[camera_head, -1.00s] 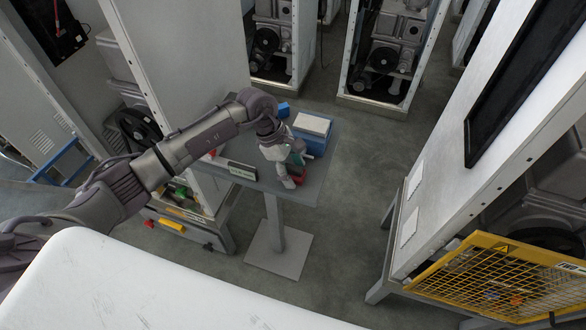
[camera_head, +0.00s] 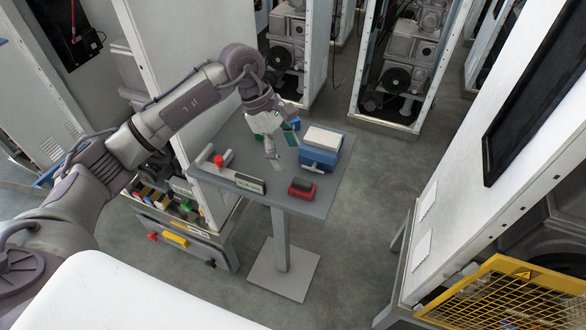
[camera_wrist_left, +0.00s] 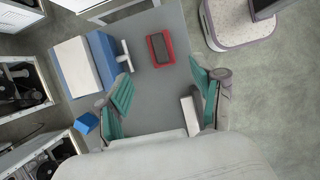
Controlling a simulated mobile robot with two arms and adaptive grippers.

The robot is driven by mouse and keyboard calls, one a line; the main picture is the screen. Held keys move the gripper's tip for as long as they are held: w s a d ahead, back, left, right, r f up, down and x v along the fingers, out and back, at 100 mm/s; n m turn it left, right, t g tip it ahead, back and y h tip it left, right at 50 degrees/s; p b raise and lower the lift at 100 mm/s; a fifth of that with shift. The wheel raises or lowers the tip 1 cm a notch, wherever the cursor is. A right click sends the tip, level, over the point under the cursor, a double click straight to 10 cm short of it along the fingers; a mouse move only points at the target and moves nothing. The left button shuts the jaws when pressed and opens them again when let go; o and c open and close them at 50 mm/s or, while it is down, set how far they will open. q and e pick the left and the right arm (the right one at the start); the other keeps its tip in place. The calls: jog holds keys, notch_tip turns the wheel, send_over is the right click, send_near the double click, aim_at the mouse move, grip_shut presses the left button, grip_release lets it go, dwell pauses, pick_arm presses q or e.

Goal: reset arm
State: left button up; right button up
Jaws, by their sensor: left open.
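My left gripper (camera_head: 277,145) is open and empty above the grey table (camera_head: 318,207), near its back part. Its two green-padded fingers stand well apart in the left wrist view (camera_wrist_left: 162,80), with bare table between them. A red block with a dark top (camera_head: 302,190) lies on the table, clear of the fingers; it also shows in the left wrist view (camera_wrist_left: 170,56). My left arm reaches in from the left. My right gripper is not in view.
A blue box with a white top (camera_head: 318,158) stands at the table's right side. A small sign (camera_head: 250,184) and a red knob (camera_head: 218,160) are at its left, beside a tall white cabinet (camera_head: 160,60). A yellow mesh guard (camera_head: 505,295) is at lower right. Floor right of the table is free.

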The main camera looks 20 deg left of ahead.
pick_arm(q)
jog(key=shift+a+r, duration=0.15)
jog(key=shift+r, duration=0.35)
